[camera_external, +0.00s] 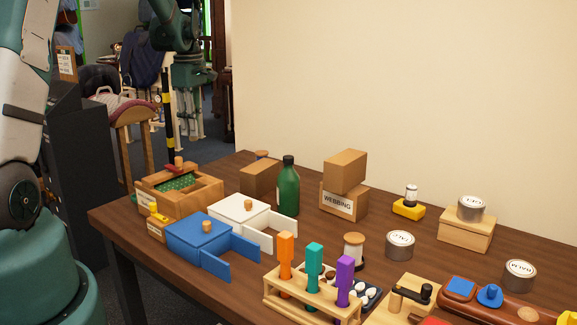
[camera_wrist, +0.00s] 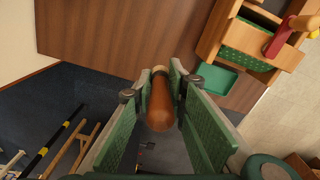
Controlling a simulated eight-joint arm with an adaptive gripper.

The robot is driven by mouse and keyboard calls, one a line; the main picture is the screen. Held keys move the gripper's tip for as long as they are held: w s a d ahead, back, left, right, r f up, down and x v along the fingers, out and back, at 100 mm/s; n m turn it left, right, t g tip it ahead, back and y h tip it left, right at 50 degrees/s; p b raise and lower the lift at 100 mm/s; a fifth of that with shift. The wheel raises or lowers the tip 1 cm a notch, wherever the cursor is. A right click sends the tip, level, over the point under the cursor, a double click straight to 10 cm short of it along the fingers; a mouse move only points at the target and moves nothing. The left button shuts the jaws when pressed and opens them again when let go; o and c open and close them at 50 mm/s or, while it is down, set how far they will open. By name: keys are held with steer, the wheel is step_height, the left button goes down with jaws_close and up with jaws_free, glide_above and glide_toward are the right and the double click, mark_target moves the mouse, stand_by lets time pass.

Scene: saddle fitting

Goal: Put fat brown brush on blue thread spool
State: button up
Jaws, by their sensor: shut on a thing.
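My gripper (camera_wrist: 158,84) is shut on the fat brown brush (camera_wrist: 160,108), whose rounded wooden body lies between the two green finger pads in the wrist view. In the external view my green gripper shows high at the upper left, beyond the table's left end; the brush cannot be made out there. A spool with a wooden top and a sliver of blue (camera_external: 262,155) stands at the back of the table, mostly hidden behind a cardboard box; it looks like the blue thread spool. It cannot be made out in the wrist view.
A green-lined wooden box (camera_external: 180,189) stands at the table's left end. A blue drawer box (camera_external: 199,238), white drawer box (camera_external: 240,215), green bottle (camera_external: 288,186) and cardboard box (camera_external: 259,178) crowd the left half. A pale spool (camera_external: 354,250) stands near a tool rack (camera_external: 310,297).

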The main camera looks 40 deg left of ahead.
step_height(320, 180, up, 2)
steer(key=r+n+p, duration=0.1)
steer(key=p, duration=0.1)
glide_above(262, 152)
steer(key=shift+f, duration=0.25)
steer(key=shift+f+p, duration=0.35)
steer(key=shift+f, duration=2.8)
steer(key=shift+f, duration=0.1)
steer(key=shift+f, duration=1.8)
steer(key=shift+s+f, duration=0.1)
steer(key=shift+f, duration=0.1)
steer(key=o, duration=0.9)
